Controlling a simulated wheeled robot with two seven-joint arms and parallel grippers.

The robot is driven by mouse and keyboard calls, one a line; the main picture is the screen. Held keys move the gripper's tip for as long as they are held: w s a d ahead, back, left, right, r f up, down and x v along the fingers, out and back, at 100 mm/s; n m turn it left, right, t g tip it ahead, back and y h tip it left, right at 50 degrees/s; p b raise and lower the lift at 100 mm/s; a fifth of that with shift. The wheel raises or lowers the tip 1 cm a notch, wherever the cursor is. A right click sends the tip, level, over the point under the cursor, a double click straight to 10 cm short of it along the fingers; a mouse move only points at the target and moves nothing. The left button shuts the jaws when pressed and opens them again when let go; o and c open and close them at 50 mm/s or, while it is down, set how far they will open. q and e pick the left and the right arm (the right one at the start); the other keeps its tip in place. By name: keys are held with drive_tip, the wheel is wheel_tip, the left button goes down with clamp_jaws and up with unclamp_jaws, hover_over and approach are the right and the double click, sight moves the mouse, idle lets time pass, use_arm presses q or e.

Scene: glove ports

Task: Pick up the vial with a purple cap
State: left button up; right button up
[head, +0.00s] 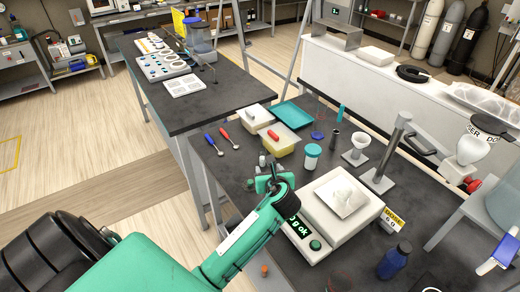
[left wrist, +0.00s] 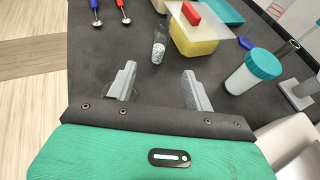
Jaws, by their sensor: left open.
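My left gripper (head: 268,178) is over the dark bench, in front of a small clear vial (head: 262,160). In the left wrist view, the left gripper (left wrist: 158,75) is open, with nothing between its two grey fingers. The vial (left wrist: 159,48) there is just beyond the fingertips and roughly in line with the gap between them. It holds pale contents. I cannot make out a purple cap on it. My right gripper is not in view.
A jar with a teal lid (head: 312,156), a yellow tub (head: 281,139) with a red item, and red and blue scoops (head: 228,137) surround the vial. A scale (head: 338,205) stands to the right. A flat blue-purple piece (head: 318,135) lies behind the jar. Bare bench lies left.

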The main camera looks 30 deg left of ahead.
sight(263, 158)
use_arm(q)
drive_tip(key=shift+w+a, duration=0.25)
drive_tip(key=p+x, duration=0.1)
drive_tip(key=x, duration=0.4)
drive_tip(key=shift+w+a+f, duration=0.1)
drive_tip(key=shift+w+a, duration=0.05)
drive_tip(key=shift+w, duration=0.05)
drive_tip(key=shift+p+x, duration=0.35)
drive_tip(key=shift+x, duration=0.75)
drive_tip(key=p+x, duration=0.1)
drive_tip(key=x, duration=0.2)
drive_tip(key=shift+f, duration=0.1)
drive_tip(key=shift+w+a+f, duration=0.25)
drive_tip(key=shift+w+a, duration=0.15)
drive_tip(key=shift+w, duration=0.05)
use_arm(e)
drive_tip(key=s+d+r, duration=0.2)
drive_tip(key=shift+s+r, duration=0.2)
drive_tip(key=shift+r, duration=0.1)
use_arm(q)
drive_tip(key=c, duration=1.1)
drive_tip(key=shift+o, duration=0.2)
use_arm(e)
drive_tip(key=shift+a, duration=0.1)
